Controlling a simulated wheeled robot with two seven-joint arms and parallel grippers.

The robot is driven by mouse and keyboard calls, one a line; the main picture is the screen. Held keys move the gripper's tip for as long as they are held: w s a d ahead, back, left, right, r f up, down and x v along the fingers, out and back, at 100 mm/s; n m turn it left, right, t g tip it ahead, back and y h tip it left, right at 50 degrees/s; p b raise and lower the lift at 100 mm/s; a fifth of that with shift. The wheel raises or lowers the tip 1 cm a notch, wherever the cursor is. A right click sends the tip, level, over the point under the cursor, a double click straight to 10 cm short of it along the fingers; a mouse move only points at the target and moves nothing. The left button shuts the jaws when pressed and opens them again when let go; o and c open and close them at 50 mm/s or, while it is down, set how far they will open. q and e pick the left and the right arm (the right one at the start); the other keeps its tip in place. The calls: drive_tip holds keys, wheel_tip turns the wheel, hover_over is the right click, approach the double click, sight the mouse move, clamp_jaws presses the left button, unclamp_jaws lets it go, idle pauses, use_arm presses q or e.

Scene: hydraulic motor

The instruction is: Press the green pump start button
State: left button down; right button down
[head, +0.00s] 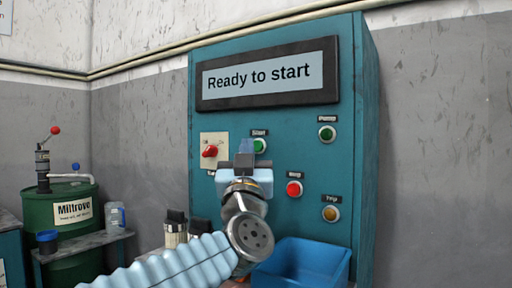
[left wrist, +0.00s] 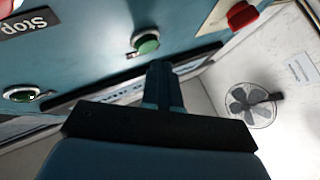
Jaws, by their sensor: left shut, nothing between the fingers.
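The teal control cabinet (head: 230,120) carries a green button labelled Start (head: 260,146) and a green one labelled Pump (head: 327,133). My left gripper (head: 245,150) is shut and empty in front of the panel. In the head view its fingertips overlap the area just left of the Start button and hide a little of its surroundings. In the left wrist view the shut fingers (left wrist: 162,85) point toward the panel, close to a green button (left wrist: 147,43). They look apart from it, but the exact gap is hard to tell. My right gripper is not in view.
A red button (head: 294,189), an amber one labelled Trip (head: 331,213) and a red rotary switch (head: 210,151) surround the Start button. A display above reads "Ready to start". A blue bin (head: 330,262) stands below. A green drum (head: 72,212) is at left.

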use_arm(q)
drive_tip(key=shift+w+d, duration=0.1)
idle(0.3)
drive_tip(key=shift+w+d+p, duration=0.15)
drive_tip(key=shift+w+p, duration=0.1)
drive_tip(key=shift+p, duration=0.05)
drive_tip(key=shift+w+d, duration=0.2)
drive_tip(key=shift+w, duration=0.05)
idle(0.6)
drive_tip(key=shift+s+a, duration=0.1)
idle(0.3)
drive_tip(key=shift+s+a+b, duration=0.35)
drive_tip(key=shift+s+b, duration=0.05)
drive_tip(key=shift+s, duration=0.1)
